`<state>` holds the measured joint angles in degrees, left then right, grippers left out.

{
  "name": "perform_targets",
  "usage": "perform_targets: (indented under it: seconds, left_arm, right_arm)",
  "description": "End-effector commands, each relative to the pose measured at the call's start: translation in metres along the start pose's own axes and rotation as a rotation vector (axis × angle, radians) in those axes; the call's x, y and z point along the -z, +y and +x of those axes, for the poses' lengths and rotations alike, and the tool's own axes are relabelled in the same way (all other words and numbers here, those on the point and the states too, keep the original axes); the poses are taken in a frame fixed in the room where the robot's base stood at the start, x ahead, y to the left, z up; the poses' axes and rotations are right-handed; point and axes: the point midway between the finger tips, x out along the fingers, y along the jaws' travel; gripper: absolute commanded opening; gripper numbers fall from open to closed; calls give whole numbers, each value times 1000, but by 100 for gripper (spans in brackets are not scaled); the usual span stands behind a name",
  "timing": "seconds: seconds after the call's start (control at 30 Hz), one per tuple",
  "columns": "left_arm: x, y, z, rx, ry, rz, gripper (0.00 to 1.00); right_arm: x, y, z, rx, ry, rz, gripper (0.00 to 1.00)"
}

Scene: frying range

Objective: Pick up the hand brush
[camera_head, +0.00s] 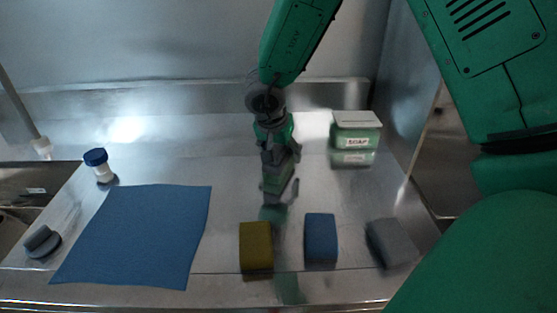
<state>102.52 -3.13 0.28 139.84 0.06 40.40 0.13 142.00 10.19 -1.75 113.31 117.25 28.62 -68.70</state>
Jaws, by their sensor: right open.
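A small dark grey object with a raised grip (42,241), which looks like the hand brush, lies at the far left of the steel counter, left of the blue cloth; I cannot be sure of its identity. My right gripper (278,192) comes down from the top middle and points down above the counter, behind the yellow and blue sponges. It is open, with nothing seen between its fingers. It is well to the right of the dark grey object and apart from it. My left gripper is not in view.
A blue cloth (140,235) lies flat at left, with a blue-capped white bottle (100,166) behind it. A yellow sponge (256,249), a blue sponge (320,240) and a grey block (390,242) line the front. A soap box (356,135) stands back right.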

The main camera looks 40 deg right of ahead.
Motion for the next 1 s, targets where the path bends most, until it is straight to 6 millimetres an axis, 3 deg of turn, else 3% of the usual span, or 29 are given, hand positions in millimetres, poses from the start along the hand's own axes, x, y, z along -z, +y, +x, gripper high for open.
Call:
perform_targets:
  seconds: [0.93, 0.97, 1.0]
  left_arm:
    - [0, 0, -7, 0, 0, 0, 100]
    - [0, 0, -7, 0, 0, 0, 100]
    - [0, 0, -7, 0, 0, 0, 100]
  right_arm:
    - [-1, 1, 5, 0, -1, 1, 66]
    - [-1, 1, 5, 0, -2, 1, 62]
    - [-1, 1, 6, 0, -2, 1, 48]
